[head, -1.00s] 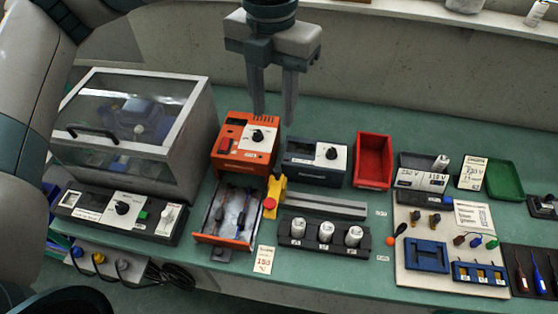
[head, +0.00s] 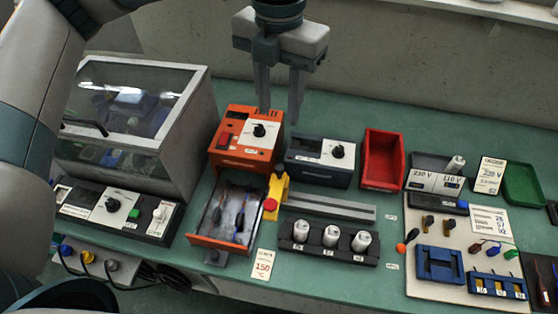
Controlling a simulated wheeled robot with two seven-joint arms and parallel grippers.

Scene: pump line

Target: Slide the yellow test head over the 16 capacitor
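The yellow test head (head: 277,190) with a red knob stands at the left end of a grey rail (head: 330,206). Three white capacitors, the left one (head: 301,230), the middle one (head: 331,236) and the right one (head: 362,241), stand upright in a black holder (head: 312,252) in front of the rail. Their small labels are too small to read, so I cannot tell which is the 16. My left gripper (head: 280,112) hangs fingers down above and behind the orange unit, open and empty, apart from the test head. My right gripper is not in view.
The orange unit (head: 240,150) with an open drawer (head: 213,215) stands left of the test head. A dark meter box (head: 318,170) and a red bin (head: 383,165) stand behind the rail. A clear-lidded cabinet (head: 190,145) is at left, tool boards (head: 425,292) at right.

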